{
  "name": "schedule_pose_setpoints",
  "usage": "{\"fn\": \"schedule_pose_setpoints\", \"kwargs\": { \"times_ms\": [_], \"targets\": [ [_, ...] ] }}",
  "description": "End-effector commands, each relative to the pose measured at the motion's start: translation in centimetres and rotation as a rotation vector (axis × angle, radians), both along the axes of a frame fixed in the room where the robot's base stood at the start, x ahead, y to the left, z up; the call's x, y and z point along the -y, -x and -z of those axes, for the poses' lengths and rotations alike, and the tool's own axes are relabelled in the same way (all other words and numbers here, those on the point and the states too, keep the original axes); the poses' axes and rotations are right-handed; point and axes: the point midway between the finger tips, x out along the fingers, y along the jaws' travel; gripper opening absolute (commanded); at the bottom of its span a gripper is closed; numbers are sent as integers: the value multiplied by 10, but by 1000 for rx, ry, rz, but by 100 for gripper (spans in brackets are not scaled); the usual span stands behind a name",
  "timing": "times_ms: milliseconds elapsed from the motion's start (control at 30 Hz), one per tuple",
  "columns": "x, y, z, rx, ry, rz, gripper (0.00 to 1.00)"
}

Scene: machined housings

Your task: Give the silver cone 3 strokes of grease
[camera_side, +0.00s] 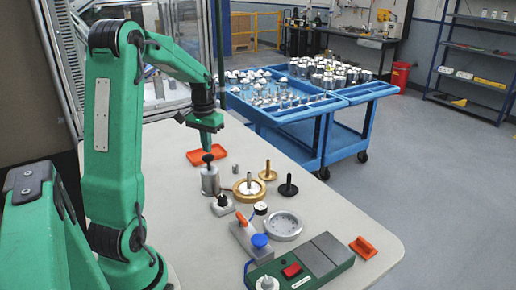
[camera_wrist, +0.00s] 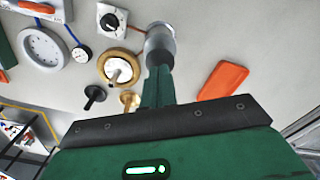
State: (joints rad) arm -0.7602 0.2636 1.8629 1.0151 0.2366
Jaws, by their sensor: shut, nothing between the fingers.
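My gripper (camera_side: 211,129) is shut and empty, pointing down above a grey metal pot (camera_side: 210,181). In the wrist view my fingers (camera_wrist: 158,70) cover part of the pot (camera_wrist: 160,40). A pale silver piece, seemingly the cone (camera_wrist: 118,70), sits inside a brass ring (camera_wrist: 135,68). The ring also shows in the side view (camera_side: 239,192), right of the pot. Grease cannot be made out on the cone.
A black-based peg (camera_side: 288,187), a brass peg (camera_side: 268,171) and a small silver cylinder (camera_side: 235,169) stand nearby. An orange tray (camera_side: 205,157) lies behind the pot. A grey round plate (camera_side: 282,226) and a green control box (camera_side: 320,262) are in front.

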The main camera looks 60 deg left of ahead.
Motion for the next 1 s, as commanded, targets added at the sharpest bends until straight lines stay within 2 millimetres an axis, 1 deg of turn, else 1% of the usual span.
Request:
{"fn": "schedule_pose_setpoints", "kwargs": {
  "times_ms": [467, 1000],
  "targets": [
    [0, 0, 1, 0, 0, 0, 0],
    [0, 0, 15, -1, 0, 0, 0]
  ]
}}
